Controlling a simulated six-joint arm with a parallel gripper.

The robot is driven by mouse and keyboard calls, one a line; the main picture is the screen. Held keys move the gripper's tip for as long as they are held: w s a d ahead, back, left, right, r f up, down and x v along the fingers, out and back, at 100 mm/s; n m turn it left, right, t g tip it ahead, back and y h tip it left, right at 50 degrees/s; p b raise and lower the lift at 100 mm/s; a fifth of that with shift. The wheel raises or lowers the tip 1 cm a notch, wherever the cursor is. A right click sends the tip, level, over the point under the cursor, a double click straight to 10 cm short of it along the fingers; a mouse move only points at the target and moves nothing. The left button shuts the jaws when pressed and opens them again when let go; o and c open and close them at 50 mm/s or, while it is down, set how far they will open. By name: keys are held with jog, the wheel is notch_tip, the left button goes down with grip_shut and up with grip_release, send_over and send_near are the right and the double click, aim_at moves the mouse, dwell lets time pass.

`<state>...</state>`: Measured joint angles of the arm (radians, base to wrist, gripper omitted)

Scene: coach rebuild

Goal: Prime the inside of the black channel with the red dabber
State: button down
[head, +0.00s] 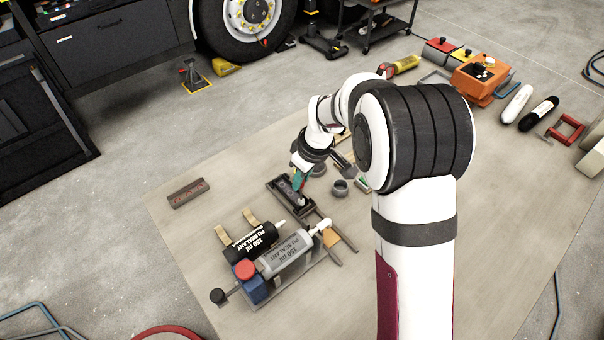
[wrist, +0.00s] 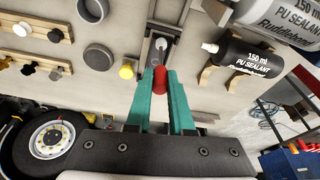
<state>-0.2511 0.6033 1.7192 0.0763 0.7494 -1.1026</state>
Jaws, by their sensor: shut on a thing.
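The black channel (head: 277,187) lies on the light mat, left of centre in the head view, and runs up the middle of the wrist view (wrist: 148,48). My gripper (head: 299,178) is over it with teal fingers pointing down. In the wrist view my gripper (wrist: 160,82) is shut on the red dabber (wrist: 160,80). The dabber's far end points into the channel, where a pale round spot shows. I cannot tell whether its tip touches the channel's inside. My arm and fingers hide part of the dabber in the head view.
A black sealant tube (head: 252,243) on wooden cradles and a grey sealant tube (head: 285,254) lie in front of the channel. A dark block (head: 188,193) lies left. The mat between is clear.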

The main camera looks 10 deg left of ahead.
jog(key=shift+w+a, duration=3.2)
jog(key=w+a+v, duration=0.1)
jog(key=v, duration=0.6)
jog(key=shift+a+r, duration=0.15)
jog(key=shift+r, duration=0.3)
